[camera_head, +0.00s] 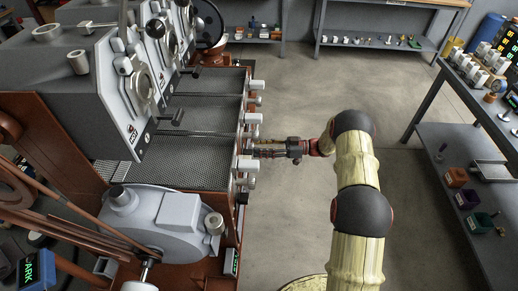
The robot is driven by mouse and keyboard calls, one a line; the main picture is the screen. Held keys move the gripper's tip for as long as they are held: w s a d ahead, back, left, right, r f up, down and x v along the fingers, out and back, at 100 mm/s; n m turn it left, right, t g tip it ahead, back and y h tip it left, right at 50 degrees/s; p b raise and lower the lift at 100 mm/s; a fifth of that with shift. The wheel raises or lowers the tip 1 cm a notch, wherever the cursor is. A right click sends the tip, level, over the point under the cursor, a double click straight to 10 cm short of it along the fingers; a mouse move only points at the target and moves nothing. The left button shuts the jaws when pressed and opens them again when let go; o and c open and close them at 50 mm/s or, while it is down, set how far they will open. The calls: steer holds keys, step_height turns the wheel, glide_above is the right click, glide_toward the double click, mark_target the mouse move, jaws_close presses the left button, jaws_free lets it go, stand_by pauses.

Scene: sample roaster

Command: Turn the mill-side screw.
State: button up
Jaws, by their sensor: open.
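Several white screw-like knobs line the right edge of the roaster's mesh trays: one at the far end (257,85), one at the middle (254,118) and a lower pair (247,165) nearer the grey rounded machine. I cannot tell for sure which is the mill-side screw; that grey machine (170,215), possibly the mill, stands at the lower left. My gripper (256,150) reaches in from the right, level, with its fingertips at the tray edge beside the lower knobs. It is open. The fingertips are small and partly overlap the knobs, so contact cannot be told.
The roaster's tilted grey front panels (125,95) rise left of the mesh trays (185,162). A shelf table (470,95) with small items and coloured bins stands at the right. Back benches (375,45) line the far side. The concrete floor between is clear.

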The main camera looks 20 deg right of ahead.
steer(key=shift+w+a, duration=0.1)
steer(key=shift+a, duration=0.2)
steer(key=shift+c, duration=0.4)
jaws_close()
